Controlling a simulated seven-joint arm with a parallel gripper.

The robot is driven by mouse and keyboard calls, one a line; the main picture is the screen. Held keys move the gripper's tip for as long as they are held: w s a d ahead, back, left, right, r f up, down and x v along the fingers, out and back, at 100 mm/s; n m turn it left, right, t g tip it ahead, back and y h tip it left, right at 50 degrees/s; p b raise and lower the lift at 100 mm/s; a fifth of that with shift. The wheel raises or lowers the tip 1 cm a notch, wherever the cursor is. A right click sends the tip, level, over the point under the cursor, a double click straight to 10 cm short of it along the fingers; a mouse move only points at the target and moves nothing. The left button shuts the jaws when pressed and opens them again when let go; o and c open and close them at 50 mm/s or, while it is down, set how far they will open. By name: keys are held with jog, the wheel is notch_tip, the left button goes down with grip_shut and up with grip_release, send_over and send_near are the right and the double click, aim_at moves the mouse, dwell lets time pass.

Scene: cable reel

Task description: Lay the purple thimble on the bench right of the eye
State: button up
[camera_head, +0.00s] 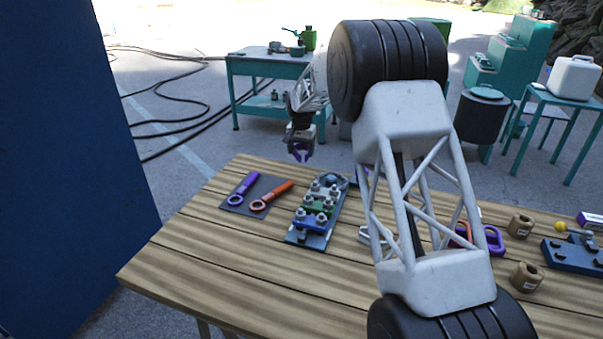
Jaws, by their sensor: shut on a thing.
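My gripper (301,143) hangs pointing down above the far edge of the wooden bench (200,262), shut on a small purple piece, which I take to be the purple thimble (302,154). The piece is clear of the bench. Below and right of it, a blue-grey board (294,238) carries several clamps with pale nuts, in white, green and blue. A grey rounded part at the board's far end (333,179) may be the eye; it is too small to be sure. My arm hides much of the bench right of the board.
A dark mat with a purple ring-ended tool (242,188) and an orange one (270,196) lies left of the board. Right of my arm are a purple shackle-like piece (494,240), tan cylinders (521,226) and a blue fixture (575,254). The front-left bench is clear.

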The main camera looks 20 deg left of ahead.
send_over(301, 176)
jog(key=shift+w+f, duration=0.15)
jog(key=shift+f, duration=2.4)
jog(key=shift+f, duration=1.85)
jog(key=shift+f, duration=0.15)
jog(key=o, duration=1)
jog(key=shift+r, duration=6.15)
